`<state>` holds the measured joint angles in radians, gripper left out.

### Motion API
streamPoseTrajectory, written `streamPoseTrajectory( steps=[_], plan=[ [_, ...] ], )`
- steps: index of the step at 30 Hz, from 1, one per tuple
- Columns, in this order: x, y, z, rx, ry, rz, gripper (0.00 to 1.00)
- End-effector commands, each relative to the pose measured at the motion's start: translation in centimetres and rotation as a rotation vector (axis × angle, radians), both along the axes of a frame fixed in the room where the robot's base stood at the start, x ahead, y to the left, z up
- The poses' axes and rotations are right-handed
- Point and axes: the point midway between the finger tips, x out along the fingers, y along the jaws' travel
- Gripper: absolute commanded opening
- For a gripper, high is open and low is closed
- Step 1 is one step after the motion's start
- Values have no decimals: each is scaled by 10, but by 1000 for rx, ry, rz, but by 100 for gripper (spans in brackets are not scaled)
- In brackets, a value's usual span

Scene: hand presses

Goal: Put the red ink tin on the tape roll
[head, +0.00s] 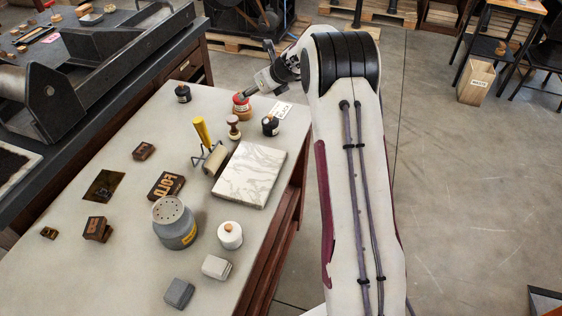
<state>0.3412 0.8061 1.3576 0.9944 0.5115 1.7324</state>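The red ink tin (240,99) is a small red round thing near the far end of the grey table. It is directly above a brownish-orange round thing that looks like the tape roll (243,114). The two look in contact or nearly so; I cannot tell which.
Close by are a wooden-handled stamp (234,127), a black jar (270,125), another black jar (183,92) and a white card (282,109). A yellow-handled roller (202,131) and a marble slab (250,176) lie nearer. A grey can (174,224) stands in front.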

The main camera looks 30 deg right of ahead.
Motion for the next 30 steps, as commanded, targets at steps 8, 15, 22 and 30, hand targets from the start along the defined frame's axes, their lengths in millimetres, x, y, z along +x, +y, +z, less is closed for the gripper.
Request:
streamPoseTrajectory(
  steps=[8, 15, 22, 30],
  plan=[
    [-16, 21, 32, -96, -20, 123, 54],
    [-51, 53, 76, -256, -50, 331, 54],
    [-91, 83, 113, -419, -81, 539, 54],
    [-146, 113, 149, -607, -117, 783, 54]
  ],
)
